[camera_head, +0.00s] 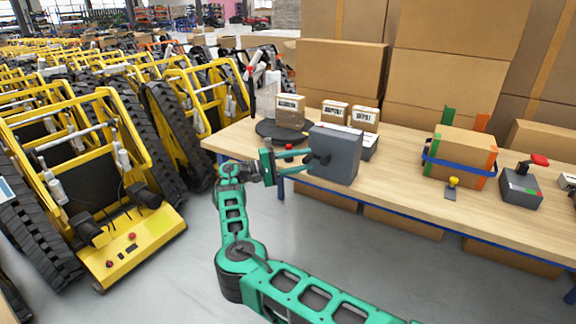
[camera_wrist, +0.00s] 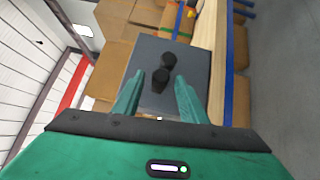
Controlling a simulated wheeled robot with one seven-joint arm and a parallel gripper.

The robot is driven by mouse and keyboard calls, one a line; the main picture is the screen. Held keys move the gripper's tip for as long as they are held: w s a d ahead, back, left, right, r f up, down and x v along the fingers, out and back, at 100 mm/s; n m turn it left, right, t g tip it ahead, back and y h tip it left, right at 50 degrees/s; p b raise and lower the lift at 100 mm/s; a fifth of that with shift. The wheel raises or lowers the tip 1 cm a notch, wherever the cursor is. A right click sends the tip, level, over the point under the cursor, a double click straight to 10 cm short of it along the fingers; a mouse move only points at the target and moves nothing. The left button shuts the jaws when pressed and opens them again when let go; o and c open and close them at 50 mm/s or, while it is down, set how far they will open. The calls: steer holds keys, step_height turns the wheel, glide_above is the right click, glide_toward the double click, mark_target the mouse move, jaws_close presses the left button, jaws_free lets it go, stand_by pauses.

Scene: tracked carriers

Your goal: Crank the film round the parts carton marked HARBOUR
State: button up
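A small brown carton (camera_head: 290,113) with a white label stands on a dark round turntable (camera_head: 268,130) at the table's left end. Its label is too small to read surely. A grey box (camera_head: 345,150) stands at the near edge, with a black crank knob (camera_head: 319,159) on its side facing my gripper. In the wrist view, the knob (camera_wrist: 161,78) shows in front of the grey box face (camera_wrist: 190,58). My gripper (camera_head: 275,165) is open and empty, its fingertips (camera_wrist: 160,80) on either side of the knob with gaps visible. I cannot tell how deep the knob sits between them.
Two more labelled cartons (camera_head: 335,112) (camera_head: 364,118) stand behind the grey box. A blue-strapped carton (camera_head: 462,152) and a red-handled grey device (camera_head: 520,188) are farther right. Yellow tracked carriers (camera_head: 130,240) fill the left. Large cartons (camera_head: 340,70) stack behind the table.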

steer(key=s+a, duration=0.1)
steer(key=a, duration=0.8)
steer(key=shift+a+f, duration=0.2)
steer(key=shift+f, duration=0.25)
